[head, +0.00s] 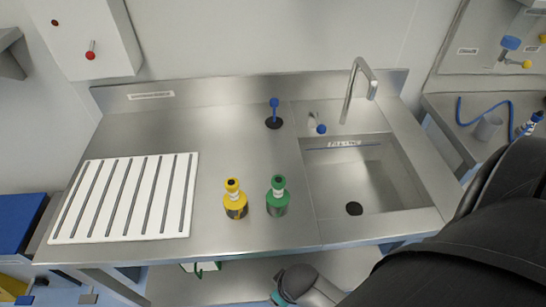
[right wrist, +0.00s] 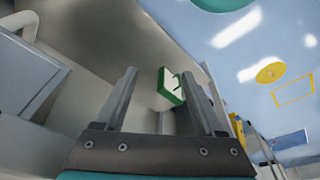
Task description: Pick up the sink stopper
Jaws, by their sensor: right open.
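What looks like the sink stopper, a black disc (head: 274,123) with an upright blue stem and knob, stands on the steel counter behind the bottles, left of the sink basin (head: 385,175). A dark round drain (head: 354,208) shows in the basin floor. My right arm comes in from the right in the head view, its wrist low in front of the counter. In the right wrist view my right gripper (right wrist: 160,73) is open, with nothing between its fingers. The stopper is not in that view. My left gripper is not in view.
A yellow bottle (head: 235,205) and a green bottle (head: 277,203) stand near the counter's front. A white slatted rack (head: 65,215) lies at left. A tap (head: 358,85) rises behind the sink. A green-edged white thing (right wrist: 171,87) is beyond my fingers.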

